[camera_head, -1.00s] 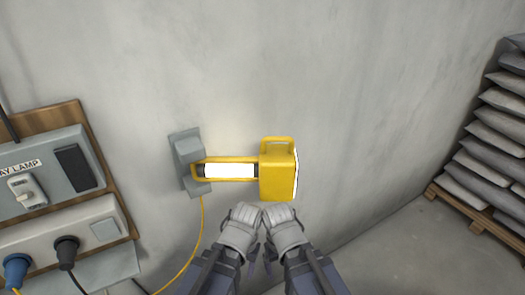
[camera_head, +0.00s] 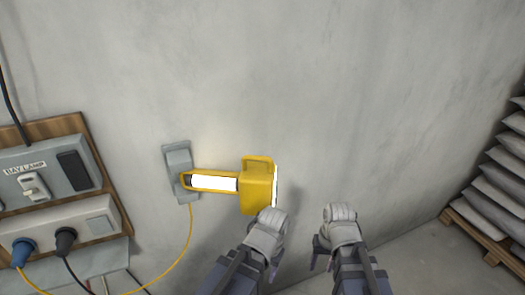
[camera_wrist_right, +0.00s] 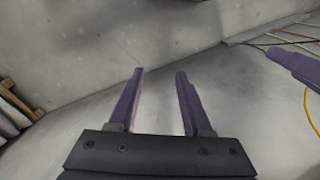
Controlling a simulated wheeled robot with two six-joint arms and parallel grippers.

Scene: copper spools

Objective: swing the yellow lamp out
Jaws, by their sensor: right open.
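The yellow lamp (camera_head: 258,188) is on a grey wall bracket (camera_head: 178,170), with its lit white tube (camera_head: 213,183) lying flat along the wall to the right. It has a boxy yellow end with a handle loop on top. My left gripper (camera_head: 274,270) is just below the boxy end; its wrist overlaps the lamp's lower edge in the picture, and I cannot tell whether they touch. Its jaw opening is hidden. My right gripper (camera_head: 317,257) is further right, apart from the lamp. In the right wrist view its fingers (camera_wrist_right: 160,74) are open and empty.
A wall panel labelled BAY LAMP (camera_head: 45,172), with a switch, and a socket strip (camera_head: 75,232) with blue and black plugs are at left. A yellow cable (camera_head: 185,250) hangs below the bracket. Stacked grey sacks (camera_head: 500,175) stand on a pallet (camera_head: 470,235) at right. The wall between is clear.

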